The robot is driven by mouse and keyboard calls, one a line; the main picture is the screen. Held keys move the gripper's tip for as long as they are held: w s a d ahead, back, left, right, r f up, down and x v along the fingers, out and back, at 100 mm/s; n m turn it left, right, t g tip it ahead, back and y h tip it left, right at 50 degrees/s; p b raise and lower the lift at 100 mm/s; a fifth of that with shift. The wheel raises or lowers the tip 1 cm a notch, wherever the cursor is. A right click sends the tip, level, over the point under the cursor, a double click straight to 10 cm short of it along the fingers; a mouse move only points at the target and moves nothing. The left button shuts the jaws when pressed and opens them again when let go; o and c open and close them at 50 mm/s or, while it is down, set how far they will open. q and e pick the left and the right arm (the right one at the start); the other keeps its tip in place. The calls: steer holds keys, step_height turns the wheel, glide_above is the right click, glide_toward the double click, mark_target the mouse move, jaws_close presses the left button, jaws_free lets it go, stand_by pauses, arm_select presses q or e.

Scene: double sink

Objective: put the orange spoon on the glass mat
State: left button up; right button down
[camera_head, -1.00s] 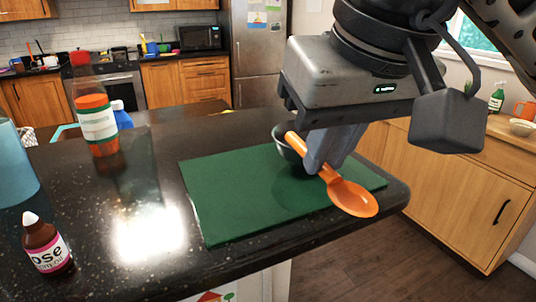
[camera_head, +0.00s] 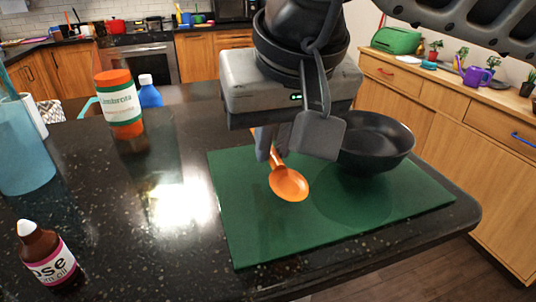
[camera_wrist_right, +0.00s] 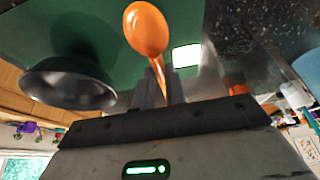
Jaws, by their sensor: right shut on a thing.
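The orange spoon (camera_head: 290,184) is held in my right gripper (camera_head: 266,152), its bowl toward the camera and its handle partly hidden by the fingers. It is over the left half of the green glass mat (camera_head: 262,230), seemingly a little above it; the exact gap is hard to tell. In the right wrist view the spoon (camera_wrist_right: 147,30) extends from between the closed fingers of my right gripper (camera_wrist_right: 162,88), with the green mat (camera_wrist_right: 190,20) behind it. My left gripper is not in view.
A dark bowl (camera_head: 374,143) is at the mat's back right, just right of my gripper. An orange-capped bottle (camera_head: 122,105), a blue bottle (camera_head: 149,92), a blue container (camera_head: 22,150) and a brown bottle (camera_head: 48,255) stand left on the black counter (camera_head: 130,235). The mat's front left is clear.

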mark_target(267, 191)
steer(key=shift+w+a+f, duration=0.3)
steer(key=shift+w+f, duration=0.1)
steer(key=shift+f, duration=0.1)
step_height(267, 191, down, 3)
steer(key=shift+w+a+f+p, duration=0.1)
steer(key=shift+w+p, duration=0.05)
steer(key=shift+p, duration=0.35)
steer(key=shift+f+b, duration=0.35)
steer(key=shift+f, duration=0.1)
steer(key=c, duration=1.6)
jaws_free()
steer(key=shift+r, duration=0.1)
steer(key=shift+o, duration=0.7)
steer(key=shift+r+p, duration=0.35)
steer(key=shift+p, duration=0.1)
steer(key=v, duration=1)
steer(key=shift+r+b, duration=0.3)
steer(key=shift+b, duration=0.05)
steer(key=shift+s+r, duration=0.35)
steer(key=shift+r, duration=0.1)
